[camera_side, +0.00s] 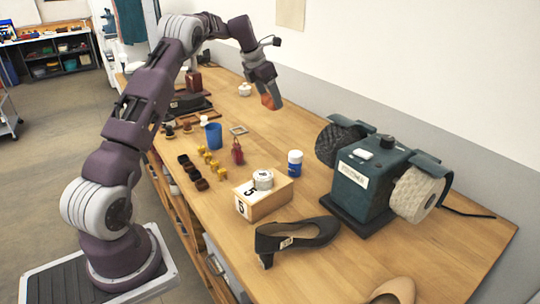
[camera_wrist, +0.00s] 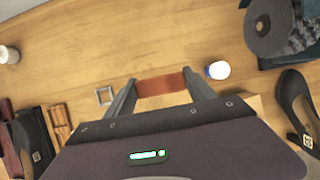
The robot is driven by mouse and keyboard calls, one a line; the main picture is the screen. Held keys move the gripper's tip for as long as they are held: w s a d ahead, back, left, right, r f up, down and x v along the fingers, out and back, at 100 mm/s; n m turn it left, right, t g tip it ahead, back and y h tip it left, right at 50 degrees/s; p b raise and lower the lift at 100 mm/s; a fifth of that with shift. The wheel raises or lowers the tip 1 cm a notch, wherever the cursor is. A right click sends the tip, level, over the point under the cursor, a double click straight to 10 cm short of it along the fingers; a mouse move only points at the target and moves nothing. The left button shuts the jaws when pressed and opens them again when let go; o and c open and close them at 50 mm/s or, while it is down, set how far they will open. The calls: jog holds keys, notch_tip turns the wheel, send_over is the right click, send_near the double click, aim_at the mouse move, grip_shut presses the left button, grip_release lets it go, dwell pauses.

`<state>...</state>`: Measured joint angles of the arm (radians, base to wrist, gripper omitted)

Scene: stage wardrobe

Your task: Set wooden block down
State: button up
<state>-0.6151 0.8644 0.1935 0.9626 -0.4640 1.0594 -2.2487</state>
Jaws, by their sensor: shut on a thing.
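My gripper (camera_side: 268,90) is shut on a reddish-brown wooden block (camera_side: 271,99), held in the air above the far part of the workbench (camera_side: 330,250). In the wrist view the block (camera_wrist: 163,85) spans the gap between both fingers of my gripper (camera_wrist: 161,84).
A grinding machine (camera_side: 365,178) stands at the right. A pale numbered box (camera_side: 270,203) carries a white round tin (camera_side: 263,179). Bench near the wall is clear.

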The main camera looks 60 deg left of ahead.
notch_tip(320, 180, down, 18)
jog(key=shift+r, duration=0.1)
jog(key=o, duration=1.4)
jog(key=shift+o, duration=0.4)
